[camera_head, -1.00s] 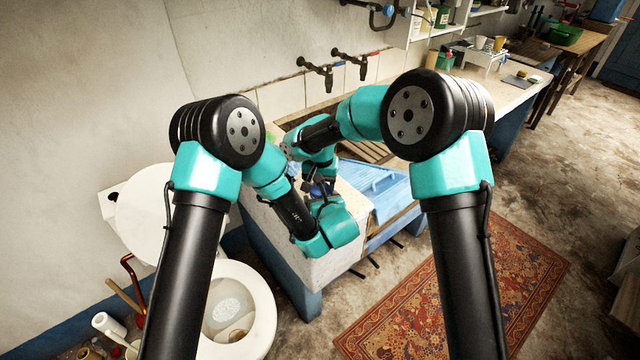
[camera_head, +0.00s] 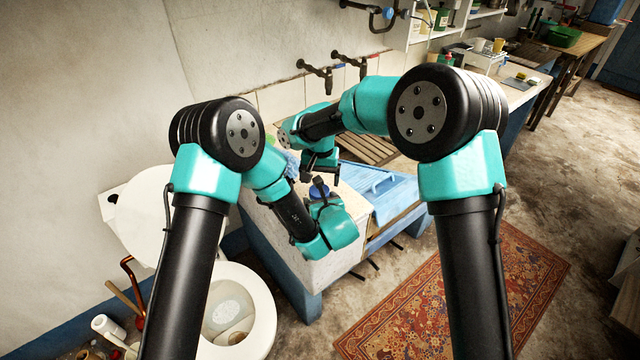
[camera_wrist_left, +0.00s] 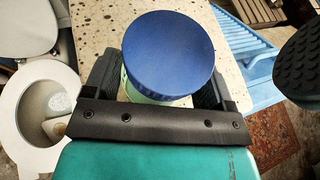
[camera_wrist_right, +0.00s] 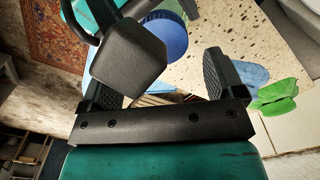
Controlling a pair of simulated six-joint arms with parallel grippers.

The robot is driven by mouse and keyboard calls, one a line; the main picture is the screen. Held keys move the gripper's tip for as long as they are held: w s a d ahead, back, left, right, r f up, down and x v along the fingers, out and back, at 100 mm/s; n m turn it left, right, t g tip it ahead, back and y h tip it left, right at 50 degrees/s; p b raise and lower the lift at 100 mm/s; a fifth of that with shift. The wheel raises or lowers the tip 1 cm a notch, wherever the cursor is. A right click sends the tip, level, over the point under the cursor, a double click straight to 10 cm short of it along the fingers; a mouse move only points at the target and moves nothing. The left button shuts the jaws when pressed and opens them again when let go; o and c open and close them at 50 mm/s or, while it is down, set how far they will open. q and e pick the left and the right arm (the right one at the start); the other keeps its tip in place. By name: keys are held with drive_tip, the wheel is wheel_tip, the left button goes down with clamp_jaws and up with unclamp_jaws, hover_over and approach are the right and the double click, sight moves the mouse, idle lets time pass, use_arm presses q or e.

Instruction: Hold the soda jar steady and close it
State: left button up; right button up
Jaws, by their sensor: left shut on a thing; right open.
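The soda jar (camera_wrist_left: 150,99) stands on the speckled stone top, mostly hidden under its round blue lid (camera_wrist_left: 168,52). The lid sits over the jar's mouth; I cannot tell how tightly. It also shows in the head view (camera_head: 319,190) and in the right wrist view (camera_wrist_right: 165,36). My left gripper (camera_wrist_left: 158,88) is shut on the jar, one finger on each side below the lid. My right gripper (camera_wrist_right: 165,82) is open and empty, apart from the lid. In the head view it is above and behind the jar (camera_head: 319,174).
A green thing (camera_wrist_right: 275,96) and a light-blue thing (camera_wrist_right: 250,75) lie on the speckled stone top (camera_head: 354,198). A blue ribbed board (camera_head: 385,190) and a wooden slatted rack (camera_head: 368,149) are to the right. Taps (camera_head: 318,72) stick out from the wall behind.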

drive_tip(key=shift+r, duration=0.25)
drive_tip(key=shift+c, duration=0.4)
